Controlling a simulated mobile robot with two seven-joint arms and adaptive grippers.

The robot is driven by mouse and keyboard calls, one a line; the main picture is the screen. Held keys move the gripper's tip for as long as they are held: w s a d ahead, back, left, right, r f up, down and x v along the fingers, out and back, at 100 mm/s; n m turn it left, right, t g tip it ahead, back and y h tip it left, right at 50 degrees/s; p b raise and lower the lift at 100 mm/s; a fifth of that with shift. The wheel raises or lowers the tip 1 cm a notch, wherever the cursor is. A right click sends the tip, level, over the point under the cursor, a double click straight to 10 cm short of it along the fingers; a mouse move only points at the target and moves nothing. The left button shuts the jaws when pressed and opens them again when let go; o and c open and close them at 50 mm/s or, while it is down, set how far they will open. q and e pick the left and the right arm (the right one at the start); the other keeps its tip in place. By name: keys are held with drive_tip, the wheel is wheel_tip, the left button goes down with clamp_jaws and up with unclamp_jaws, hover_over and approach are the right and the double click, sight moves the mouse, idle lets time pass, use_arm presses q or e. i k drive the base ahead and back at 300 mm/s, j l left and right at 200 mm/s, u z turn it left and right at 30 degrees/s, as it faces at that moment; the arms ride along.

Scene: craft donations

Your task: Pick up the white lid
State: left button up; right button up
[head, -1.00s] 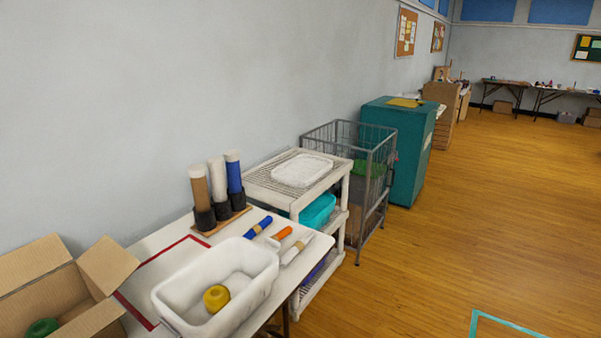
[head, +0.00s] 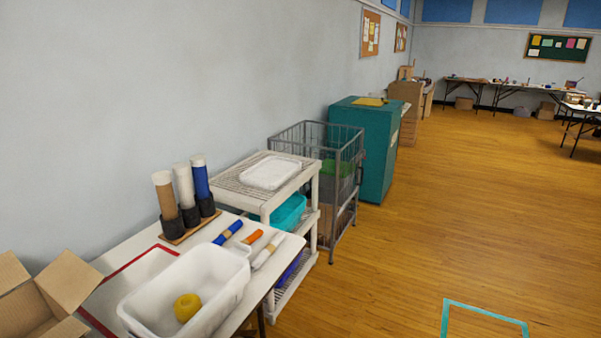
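The white lid (head: 270,173) lies flat on the slatted top shelf of a white shelf unit (head: 235,187) against the wall. It looks like a shallow rounded rectangle, and nothing rests on it. Neither of my grippers is in the head view.
A white table (head: 238,316) stands in front of the shelf unit, holding a white tub (head: 222,305) with a yellow ball-like item (head: 187,307), and several upright rolls (head: 184,187). A grey wire cage (head: 300,137) and teal cabinet (head: 376,150) stand behind. Wooden floor (head: 420,230) at right is open.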

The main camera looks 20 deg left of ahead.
sight(272, 173)
drive_tip(key=i+z, duration=0.15)
drive_tip(key=i, duration=2.35)
drive_tip(key=i+u, duration=0.4)
drive_tip(key=i+l+u, duration=0.35)
drive_tip(key=i+j, duration=0.05)
drive_tip(key=i, duration=0.05)
